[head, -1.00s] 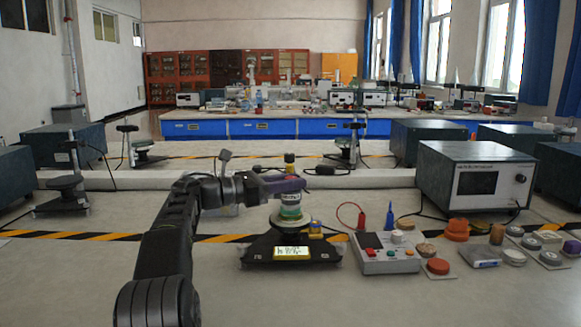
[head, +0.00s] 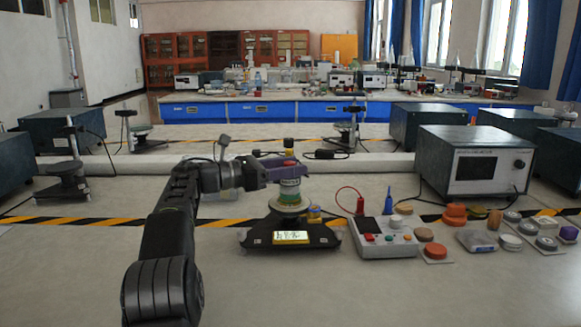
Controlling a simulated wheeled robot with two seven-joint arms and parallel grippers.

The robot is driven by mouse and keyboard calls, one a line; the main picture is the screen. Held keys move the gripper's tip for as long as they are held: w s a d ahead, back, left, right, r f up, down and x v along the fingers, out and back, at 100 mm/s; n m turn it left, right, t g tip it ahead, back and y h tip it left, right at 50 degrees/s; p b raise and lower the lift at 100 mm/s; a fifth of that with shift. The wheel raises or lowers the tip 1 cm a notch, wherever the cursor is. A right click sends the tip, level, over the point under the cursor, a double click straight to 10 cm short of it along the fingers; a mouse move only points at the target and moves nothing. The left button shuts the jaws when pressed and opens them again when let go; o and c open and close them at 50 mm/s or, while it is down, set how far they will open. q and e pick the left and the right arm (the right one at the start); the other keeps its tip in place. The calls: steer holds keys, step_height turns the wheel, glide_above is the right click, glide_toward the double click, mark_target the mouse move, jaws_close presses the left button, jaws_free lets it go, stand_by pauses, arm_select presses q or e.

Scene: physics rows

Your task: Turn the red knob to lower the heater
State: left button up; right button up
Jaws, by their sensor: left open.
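A dark instrument (head: 262,228) with a lit display stands on the table, with a round banded column (head: 289,193) of green, white and yellow on it. A small red knob-like piece (head: 289,164) shows at the top of this column. My left gripper (head: 291,168) is open at the column's top, its dark purple fingers near the red piece. Whether they touch it I cannot tell, as the fingers partly hide it. My right gripper is out of view.
A grey control box (head: 398,248) with red and green buttons stands right of the instrument. Several small round pieces and an orange stack (head: 454,214) lie farther right. A large metal box (head: 476,166) stands behind them.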

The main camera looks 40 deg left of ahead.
arm_select(q)
steer(key=shift+s, duration=0.1)
steer(key=p+v, duration=0.1)
steer(key=v, duration=0.6)
steer(key=shift+s+a, duration=0.2)
steer(key=shift+s, duration=0.05)
stand_by(0.4)
